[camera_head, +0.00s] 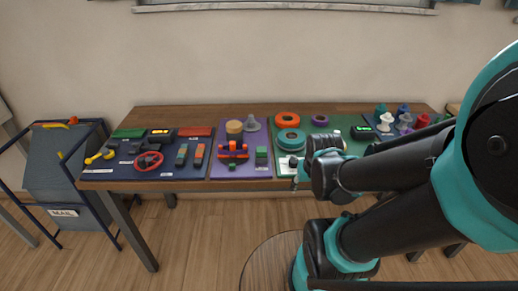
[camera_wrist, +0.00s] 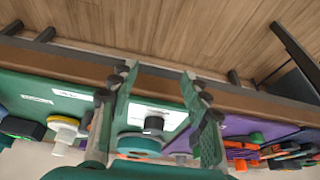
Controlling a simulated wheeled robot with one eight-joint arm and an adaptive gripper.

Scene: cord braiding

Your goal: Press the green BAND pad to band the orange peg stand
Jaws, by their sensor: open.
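My gripper (camera_head: 298,180) is over the table's front edge, at the green mat. In the wrist view my gripper (camera_wrist: 160,75) has its two fingers spread apart with nothing held between them. An orange stand with dark parts (camera_head: 232,150) is on the purple mat, left of my gripper; it also shows in the wrist view (camera_wrist: 240,153). A small green block (camera_head: 261,153) is right of it, and shows in the wrist view (camera_wrist: 257,138). A green slab (camera_head: 128,133) lies at the far left. No BAND label is readable, so I cannot tell which green piece is the pad.
Orange (camera_head: 287,119), teal (camera_head: 291,141) and purple (camera_head: 320,120) rings lie on the green mat (camera_head: 345,124). A white piece with a dark knob (camera_wrist: 154,124) sits between my fingers' lines of view. A blue cart (camera_head: 62,160) stands left of the table.

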